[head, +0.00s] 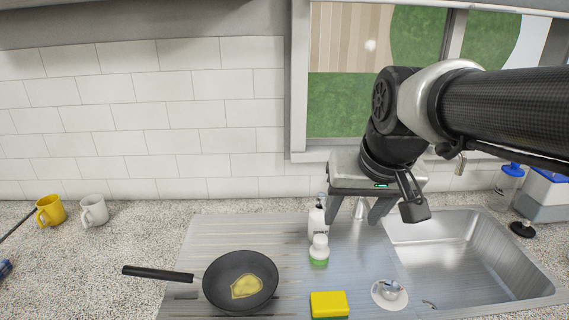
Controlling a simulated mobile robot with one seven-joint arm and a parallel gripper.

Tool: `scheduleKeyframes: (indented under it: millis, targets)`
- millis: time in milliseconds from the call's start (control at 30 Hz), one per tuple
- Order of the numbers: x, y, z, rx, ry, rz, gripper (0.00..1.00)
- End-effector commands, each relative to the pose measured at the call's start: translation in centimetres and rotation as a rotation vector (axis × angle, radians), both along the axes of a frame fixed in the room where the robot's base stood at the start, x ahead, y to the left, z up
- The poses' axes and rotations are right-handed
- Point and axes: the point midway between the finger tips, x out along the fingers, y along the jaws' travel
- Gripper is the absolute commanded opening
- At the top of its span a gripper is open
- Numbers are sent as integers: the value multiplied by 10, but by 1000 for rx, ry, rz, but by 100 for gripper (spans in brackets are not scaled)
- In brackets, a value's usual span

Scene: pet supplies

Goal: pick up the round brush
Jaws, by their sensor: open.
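A small white, round-topped item with a green lower part (319,250) stands on the steel drainboard, in front of a white pump bottle (317,222). It looks like the round brush, but its bristles are too small to make out. My gripper (355,216) points down with its two fingers apart and nothing held between them. It appears above and to the right of this item, apart from it, beside the pump bottle in the picture. A small pale cone-shaped thing (359,209) shows between the fingers, seemingly behind them.
A black pan (226,296) lies on the drainboard (215,232). A yellow sponge (329,304) and a white dish with a shiny item (389,294) are in front. The sink (470,255) is right.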

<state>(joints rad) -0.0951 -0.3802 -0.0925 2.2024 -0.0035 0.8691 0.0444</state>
Motion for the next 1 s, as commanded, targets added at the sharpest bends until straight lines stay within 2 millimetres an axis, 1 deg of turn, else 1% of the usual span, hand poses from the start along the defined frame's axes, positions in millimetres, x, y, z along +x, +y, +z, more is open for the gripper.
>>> scheduleKeyframes:
  millis: [33, 67, 100, 200, 300, 333, 433, 567, 667, 900, 1000]
  targets:
    - [29, 1, -27, 0, 20, -5, 53]
    - [45, 1, -34, -1, 27, -12, 53]
    - [65, 1, -44, -2, 33, -19, 53]
    - [109, 2, -69, -15, 44, -35, 53]
    - [140, 3, -89, -31, 53, -46, 53]
    - [147, 3, -94, -35, 56, -49, 53]
    - [163, 4, -103, -44, 57, -54, 53]
    - [171, 4, -115, -48, 59, -55, 53]
    - [177, 3, -132, -48, 61, -57, 53]
    - [197, 1, -181, -48, 61, -58, 53]
    - [204, 0, -198, -48, 60, -57, 53]
